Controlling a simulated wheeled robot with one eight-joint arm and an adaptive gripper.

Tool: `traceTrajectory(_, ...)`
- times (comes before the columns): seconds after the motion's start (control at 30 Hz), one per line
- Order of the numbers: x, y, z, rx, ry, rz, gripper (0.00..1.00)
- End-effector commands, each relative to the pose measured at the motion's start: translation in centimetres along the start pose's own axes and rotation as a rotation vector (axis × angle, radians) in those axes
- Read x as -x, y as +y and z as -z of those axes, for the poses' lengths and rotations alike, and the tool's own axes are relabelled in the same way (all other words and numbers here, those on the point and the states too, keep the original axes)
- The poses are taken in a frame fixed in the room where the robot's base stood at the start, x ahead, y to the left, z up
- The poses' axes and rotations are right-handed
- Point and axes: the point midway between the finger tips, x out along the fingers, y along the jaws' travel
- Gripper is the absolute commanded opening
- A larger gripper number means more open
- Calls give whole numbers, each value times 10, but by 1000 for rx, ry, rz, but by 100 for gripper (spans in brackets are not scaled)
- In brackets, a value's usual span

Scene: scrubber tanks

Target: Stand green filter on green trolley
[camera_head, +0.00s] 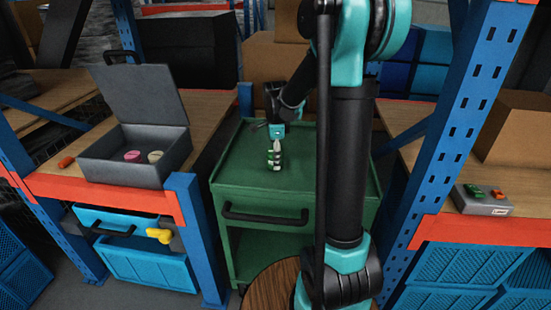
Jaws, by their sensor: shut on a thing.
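The green trolley (234,188) stands in the middle, between the two shelf racks, with a black handle on its front. The small green filter (273,160), green with pale parts, is upright at the trolley's top, near the middle. My gripper (277,146) comes down from above and is shut on the filter's upper end. The fingertips are small here and partly merge with the filter. I cannot tell whether the filter's bottom touches the trolley top or hangs just above it.
An open grey case (126,164) with a pink and a beige round piece sits on the left shelf. An orange piece (66,162) lies beside it. A grey box (484,202) with green and orange parts is on the right shelf.

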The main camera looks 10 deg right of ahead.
Motion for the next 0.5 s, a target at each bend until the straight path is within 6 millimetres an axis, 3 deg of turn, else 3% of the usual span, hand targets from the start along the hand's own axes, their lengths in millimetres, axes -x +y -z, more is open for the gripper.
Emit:
traceTrajectory(0.2,-3,0,0,0,0,0,22)
traceTrajectory(0.23,-2,0,0,0,0,0,53)
traceTrajectory(0.37,-2,0,0,0,0,0,69)
traceTrajectory(0.5,-2,0,0,0,0,0,70)
